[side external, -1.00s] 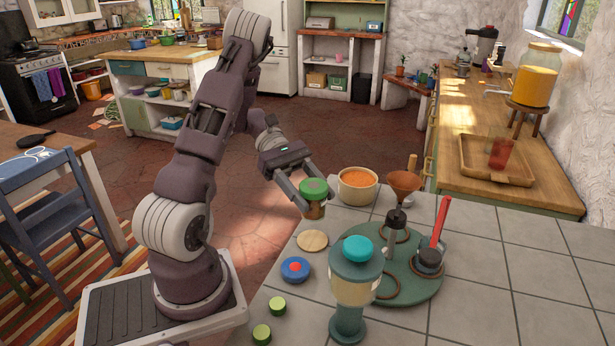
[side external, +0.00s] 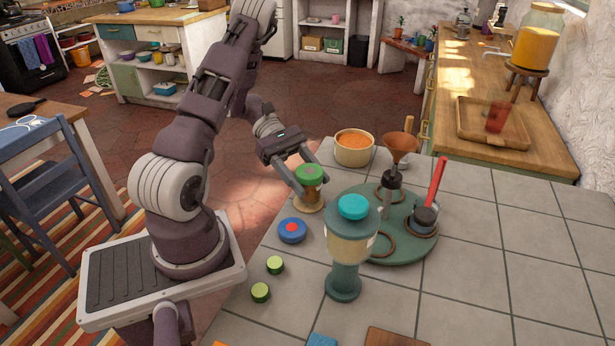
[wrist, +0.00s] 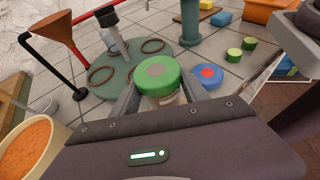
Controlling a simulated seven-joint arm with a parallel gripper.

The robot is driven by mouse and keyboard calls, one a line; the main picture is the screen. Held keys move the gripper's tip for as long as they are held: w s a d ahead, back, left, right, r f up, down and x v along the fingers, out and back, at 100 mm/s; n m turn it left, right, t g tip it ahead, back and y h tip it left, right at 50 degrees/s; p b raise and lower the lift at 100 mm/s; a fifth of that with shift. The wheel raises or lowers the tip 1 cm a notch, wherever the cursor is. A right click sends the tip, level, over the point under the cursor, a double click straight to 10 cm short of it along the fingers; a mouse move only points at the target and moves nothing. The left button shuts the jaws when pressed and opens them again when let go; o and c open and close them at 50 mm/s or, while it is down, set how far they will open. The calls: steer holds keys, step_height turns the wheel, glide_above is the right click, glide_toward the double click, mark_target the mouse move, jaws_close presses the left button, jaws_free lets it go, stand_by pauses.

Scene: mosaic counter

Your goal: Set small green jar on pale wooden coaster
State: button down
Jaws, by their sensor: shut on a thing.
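My gripper (side external: 311,183) is shut on the small green jar (side external: 309,174), a brownish jar with a green lid. The jar is upright. It also shows in the wrist view (wrist: 158,75), with its lid between the two fingers. The pale wooden coaster (side external: 301,207) is directly below the jar and mostly hidden by it. The jar's base is at or just above the coaster; I cannot tell whether they touch.
A blue disc with a red centre (side external: 292,231) lies close in front of the coaster. A teal-lidded grinder (side external: 350,250) stands nearby. A bowl of orange food (side external: 354,147) is behind. A round green stand (side external: 400,240) holds a funnel (side external: 403,145) and red-handled tool (side external: 436,182).

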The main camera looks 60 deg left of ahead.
steer(key=shift+f, duration=0.5)
steer(key=shift+c, duration=2.4)
jaws_free()
steer(key=r+v, duration=0.1)
steer(key=v, duration=0.6)
steer(key=d+r+m+g, duration=0.1)
steer(key=d+r, duration=0.1)
steer(key=w+d+r+m+g+y, duration=0.1)
steer(key=d+m, duration=0.1)
steer(key=d+r+m+g+y, duration=0.1)
steer(key=d+r, duration=0.1)
steer(key=shift+w+r+m, duration=0.15)
steer(key=shift+r+m, duration=0.2)
steer(key=shift+m, duration=0.05)
steer(key=s+d+r+m+t+y, duration=0.2)
steer(key=s+d+r+m+y, duration=0.3)
steer(key=d+m, duration=0.2)
steer(key=s+d+r+m+t+y, duration=0.3)
steer(key=s+d+r+m+y, duration=0.2)
steer(key=d+m, duration=0.3)
steer(key=shift+s+d+r+m+y, duration=0.2)
steer(key=shift+s+m+y, duration=0.3)
steer(key=shift+s+m, duration=0.2)
